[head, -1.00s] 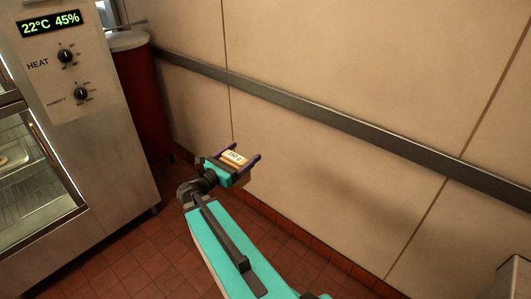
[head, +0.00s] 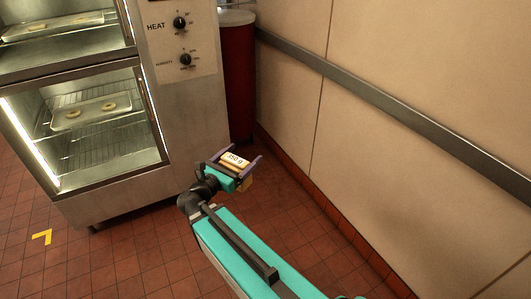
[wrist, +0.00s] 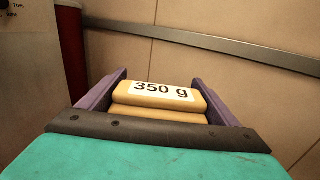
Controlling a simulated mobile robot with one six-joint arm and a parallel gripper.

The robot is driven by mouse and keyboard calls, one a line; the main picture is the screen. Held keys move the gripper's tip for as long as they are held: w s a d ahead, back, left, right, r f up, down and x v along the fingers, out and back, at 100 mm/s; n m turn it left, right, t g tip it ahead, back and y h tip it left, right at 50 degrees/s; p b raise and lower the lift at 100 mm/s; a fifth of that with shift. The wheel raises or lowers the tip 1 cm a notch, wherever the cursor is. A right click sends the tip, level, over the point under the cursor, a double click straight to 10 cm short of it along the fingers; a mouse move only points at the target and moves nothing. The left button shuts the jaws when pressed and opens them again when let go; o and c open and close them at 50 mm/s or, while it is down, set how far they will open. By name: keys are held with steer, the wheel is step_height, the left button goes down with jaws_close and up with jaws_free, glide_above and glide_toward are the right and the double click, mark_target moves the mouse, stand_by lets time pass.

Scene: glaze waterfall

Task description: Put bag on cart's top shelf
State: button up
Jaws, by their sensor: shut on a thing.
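The bag (head: 235,161) is a small tan block-like pack with a white label reading "350 g". My gripper (head: 238,164) is shut on it and holds it in the air above the tiled floor, in front of the wall. In the wrist view the bag (wrist: 158,98) sits between the two purple fingers of my gripper (wrist: 160,97), label facing up. The cart and its top shelf are not in view.
A steel proofing cabinet (head: 185,110) with glass doors and trays of rings (head: 68,120) stands at left. A red bin (head: 238,80) is beside it. A rail (head: 400,108) runs along the wall. Floor (head: 115,245) is clear at lower left, with a yellow corner mark (head: 42,237).

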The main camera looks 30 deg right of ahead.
steer(key=a+n+t+y, duration=0.1)
steer(key=a+t, duration=0.1)
steer(key=a, duration=0.9)
steer(key=shift+w+a+f+n+y+b, duration=0.2)
steer(key=shift+a+f+n+y+b, duration=0.15)
steer(key=shift+n+b, duration=0.1)
steer(key=shift+t, duration=0.3)
